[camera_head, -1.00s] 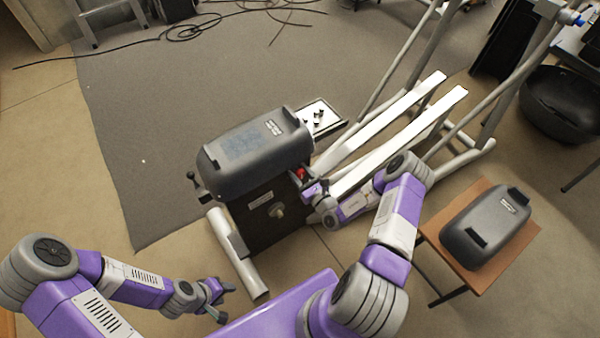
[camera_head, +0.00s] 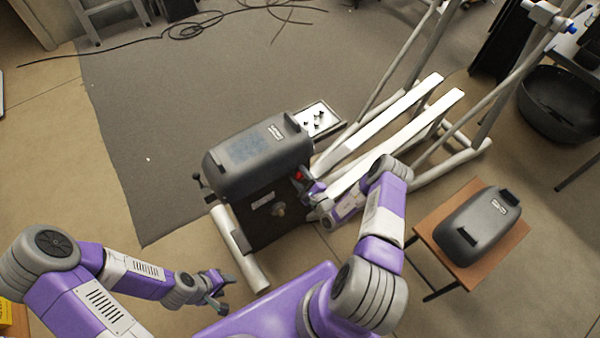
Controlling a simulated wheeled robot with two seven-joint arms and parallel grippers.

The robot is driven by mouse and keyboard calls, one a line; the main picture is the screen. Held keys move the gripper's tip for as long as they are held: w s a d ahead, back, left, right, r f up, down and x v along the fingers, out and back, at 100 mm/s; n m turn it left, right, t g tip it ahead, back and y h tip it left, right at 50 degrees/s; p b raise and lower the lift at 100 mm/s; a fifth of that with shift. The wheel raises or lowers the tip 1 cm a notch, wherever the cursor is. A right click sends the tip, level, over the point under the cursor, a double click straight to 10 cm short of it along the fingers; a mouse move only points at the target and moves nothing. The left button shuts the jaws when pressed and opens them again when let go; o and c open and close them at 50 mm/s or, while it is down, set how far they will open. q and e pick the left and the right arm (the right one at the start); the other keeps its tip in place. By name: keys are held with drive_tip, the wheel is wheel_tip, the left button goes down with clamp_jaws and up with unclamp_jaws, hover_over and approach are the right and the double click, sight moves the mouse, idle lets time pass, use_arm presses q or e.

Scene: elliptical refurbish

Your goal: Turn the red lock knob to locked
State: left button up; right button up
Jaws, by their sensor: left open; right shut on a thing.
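The red lock knob (camera_head: 299,176) is a small red spot on the upper right of the dark side panel (camera_head: 262,212) of the elliptical machine, just below its grey cover (camera_head: 258,155). My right gripper (camera_head: 306,184) is at the knob and shut on it; the fingers are small in the picture and partly hide it. Which way the knob is turned cannot be made out. My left gripper (camera_head: 219,289) is open and empty, low over the floor to the left of the machine's front foot tube (camera_head: 238,248).
A second grey cover (camera_head: 478,225) lies on a small wooden table (camera_head: 424,229) at the right. A tray (camera_head: 322,118) with small dark parts sits behind the machine. White rails (camera_head: 395,120) and long handle bars extend to the upper right. Floor at left is clear.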

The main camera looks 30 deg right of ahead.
drive_tip(key=n+p, duration=0.2)
drive_tip(key=n, duration=0.2)
drive_tip(key=shift+n, duration=0.3)
drive_tip(key=shift+f+n+p, duration=0.15)
drive_tip(key=shift+n+p, duration=0.65)
drive_tip(key=shift+n, duration=1.1)
drive_tip(key=o, duration=1)
drive_tip(key=s, duration=0.5)
drive_tip(key=s+p, duration=0.1)
drive_tip(key=s, duration=0.1)
drive_tip(key=shift+s+d, duration=0.25)
drive_tip(key=shift+s, duration=0.05)
